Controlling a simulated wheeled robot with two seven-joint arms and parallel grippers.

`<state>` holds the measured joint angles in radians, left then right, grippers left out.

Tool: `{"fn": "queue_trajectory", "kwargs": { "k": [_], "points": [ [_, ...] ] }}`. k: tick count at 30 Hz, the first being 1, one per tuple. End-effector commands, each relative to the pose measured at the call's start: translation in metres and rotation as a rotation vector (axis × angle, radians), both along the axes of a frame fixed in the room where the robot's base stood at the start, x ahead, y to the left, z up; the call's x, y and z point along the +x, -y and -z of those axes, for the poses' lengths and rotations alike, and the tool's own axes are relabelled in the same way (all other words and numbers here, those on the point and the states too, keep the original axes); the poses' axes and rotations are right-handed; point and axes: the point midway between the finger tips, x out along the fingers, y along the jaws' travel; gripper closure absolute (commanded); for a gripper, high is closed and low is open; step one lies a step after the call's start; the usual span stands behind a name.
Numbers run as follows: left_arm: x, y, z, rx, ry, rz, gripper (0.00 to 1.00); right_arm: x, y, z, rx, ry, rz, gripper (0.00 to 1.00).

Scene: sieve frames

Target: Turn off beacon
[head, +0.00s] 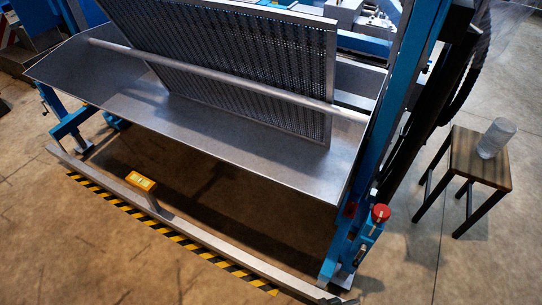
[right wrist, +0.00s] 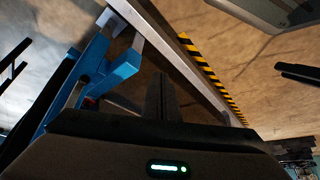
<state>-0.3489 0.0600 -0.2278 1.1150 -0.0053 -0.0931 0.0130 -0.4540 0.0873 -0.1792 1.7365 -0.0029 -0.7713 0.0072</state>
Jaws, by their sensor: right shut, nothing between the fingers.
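A red round knob or lamp (head: 380,213) sits on top of a small blue box (head: 369,230) at the foot of the blue machine post. A yellow-orange box (head: 141,181) with a bright face stands on a short post at the low front rail. I cannot tell for certain which is the beacon, or whether either is lit. My right gripper (right wrist: 167,90) shows in the right wrist view as dark shut fingers with nothing between them, above its dark body. It appears apart from the machine frame. I make out neither gripper in the head view.
A metal tray (head: 95,77) carries a tilted perforated sieve frame (head: 235,60). The rail (head: 215,238) has yellow-black stripes along it and also shows in the right wrist view (right wrist: 185,62). A stool (head: 474,160) with a clear cup (head: 496,138) stands right. Front floor is clear.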

Motion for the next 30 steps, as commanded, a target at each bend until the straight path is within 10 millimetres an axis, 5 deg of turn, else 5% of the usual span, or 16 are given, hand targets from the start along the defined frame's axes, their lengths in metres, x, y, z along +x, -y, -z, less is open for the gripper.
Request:
{"fn": "queue_trajectory", "kwargs": {
  "k": [6, 12, 30],
  "points": [
    [0.0, 0.0, 0.0, 0.0, 0.0, 0.0, 0.69, -0.008, -0.012, 0.073, 0.027, 0.066, -0.014, 1.0],
    [0.0, 0.0, 0.0, 0.0, -0.001, 0.0, 0.69, -0.024, -0.019, 0.114, 0.048, 0.123, -0.026, 1.0],
    [-0.001, 0.0, 0.0, 0.0, -0.001, 0.0, 0.69, -0.034, -0.021, 0.13, 0.059, 0.156, -0.032, 1.0]
  ]
}}
